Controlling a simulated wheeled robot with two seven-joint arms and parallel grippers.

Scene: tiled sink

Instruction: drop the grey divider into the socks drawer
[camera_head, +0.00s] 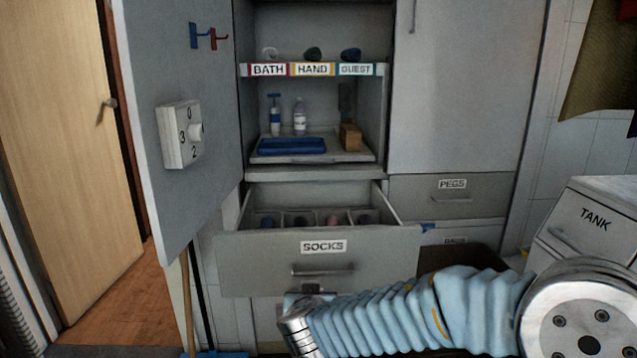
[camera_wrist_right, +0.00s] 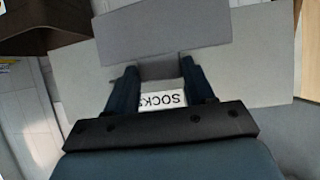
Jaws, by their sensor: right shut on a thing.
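The socks drawer (camera_head: 240,262) is pulled open below the shelves. Its front carries the SOCKS label and a handle, and several small rolled items sit in its compartments. My right gripper (camera_wrist_right: 160,68) is shut on a flat grey panel (camera_wrist_right: 165,35), which I take to be the grey divider. The panel is in front of the drawer front (camera_wrist_right: 265,75), whose label shows upside down between my fingers. In the head view my right wrist is low in front of the drawer, and the divider cannot be made out there. My left gripper is out of view.
A cabinet door (camera_head: 185,60) with a dial stands open at left. Shelves hold bottles, a blue tray (camera_head: 292,146) and a brown block (camera_head: 350,137). A pegs drawer (camera_head: 450,196) is shut at right. Space above the open drawer is clear.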

